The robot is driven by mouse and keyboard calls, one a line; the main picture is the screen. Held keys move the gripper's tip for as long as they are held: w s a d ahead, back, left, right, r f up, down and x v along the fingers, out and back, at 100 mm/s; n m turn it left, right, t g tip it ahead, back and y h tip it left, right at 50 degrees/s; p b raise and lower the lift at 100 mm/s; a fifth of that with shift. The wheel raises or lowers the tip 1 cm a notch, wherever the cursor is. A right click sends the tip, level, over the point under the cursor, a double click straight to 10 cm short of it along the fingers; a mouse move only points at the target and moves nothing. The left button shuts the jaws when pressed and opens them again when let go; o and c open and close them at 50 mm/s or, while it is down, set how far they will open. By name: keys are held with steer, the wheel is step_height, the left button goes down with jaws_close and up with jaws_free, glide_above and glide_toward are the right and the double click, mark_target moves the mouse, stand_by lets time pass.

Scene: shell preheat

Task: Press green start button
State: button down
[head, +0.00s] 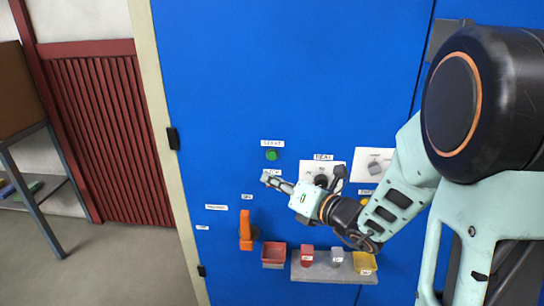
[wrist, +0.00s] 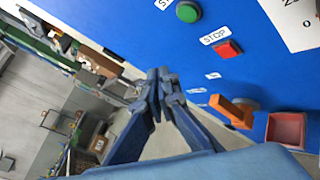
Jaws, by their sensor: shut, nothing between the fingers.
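The green start button (head: 271,155) is on the blue panel, below a white label. In the wrist view the green button (wrist: 188,11) is at the top, up and to the right of my fingertips. My gripper (head: 265,179) is shut and empty, just below the green button in the head view. In the wrist view my gripper (wrist: 158,74) has its fingertips together, apart from the button. A red button (wrist: 229,49) labelled STOP is to the right of the fingertips in the wrist view; in the head view my gripper hides it.
An orange handle (head: 246,230) sticks out lower on the blue panel (head: 220,90). A red bin (head: 273,254) and a grey shelf (head: 320,269) with small coloured containers are below my arm. A dial (head: 321,179) is right of the gripper.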

steer(key=w, duration=0.7)
steer(key=shift+w+p, duration=0.3)
steer(key=shift+w, duration=0.05)
steer(key=shift+d, duration=0.15)
stand_by(1.0)
steer(key=shift+w, duration=0.4)
steer(key=shift+w, duration=0.45)
stand_by(0.4)
steer(key=shift+s, duration=0.85)
steer(key=shift+s+b, duration=0.5)
steer(key=shift+s, duration=2)
